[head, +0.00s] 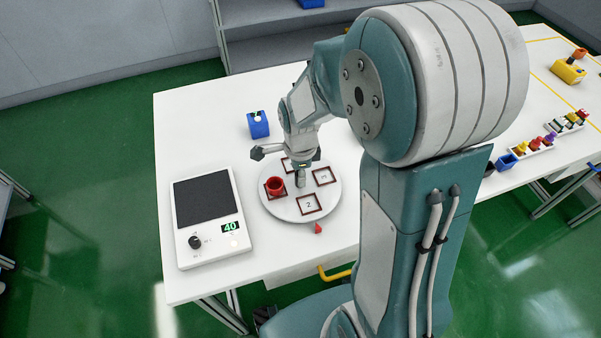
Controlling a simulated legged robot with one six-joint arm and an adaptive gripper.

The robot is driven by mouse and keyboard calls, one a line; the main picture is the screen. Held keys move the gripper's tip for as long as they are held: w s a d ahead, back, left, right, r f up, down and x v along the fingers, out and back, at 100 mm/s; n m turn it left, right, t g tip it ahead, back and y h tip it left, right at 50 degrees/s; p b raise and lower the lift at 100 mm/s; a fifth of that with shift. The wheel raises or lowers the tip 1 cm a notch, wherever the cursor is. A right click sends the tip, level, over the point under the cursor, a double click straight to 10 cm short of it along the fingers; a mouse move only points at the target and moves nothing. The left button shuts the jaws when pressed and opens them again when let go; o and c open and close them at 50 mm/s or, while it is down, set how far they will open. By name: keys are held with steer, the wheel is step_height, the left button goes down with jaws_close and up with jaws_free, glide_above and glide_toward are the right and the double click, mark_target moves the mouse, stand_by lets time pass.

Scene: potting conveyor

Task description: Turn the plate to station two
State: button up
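The plate (275,206) is a round white turntable on the white table. It bears several dark-framed square stations. The front one (309,204) reads 2, and another numbered one lies at its right. A red pot (275,185) stands upright on the left station. A small red pointer (318,228) sits on the table just off the plate's front edge. My gripper (279,167) is over the plate's back left part, with its fingers spread apart and nothing seen between them. One finger points left and a grey part reaches down near the plate's middle; whether it touches is unclear.
A control box (239,247) with a dark screen, a knob and a green 40 readout stands left of the plate. A blue container (258,124) is behind it. My arm hides the table's middle.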

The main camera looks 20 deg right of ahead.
steer(key=o, duration=0.4)
steer(key=shift+a, duration=0.15)
steer(key=shift+c, duration=0.2)
step_height(320, 180, up, 12)
steer(key=shift+w+f, duration=0.1)
stand_by(0.4)
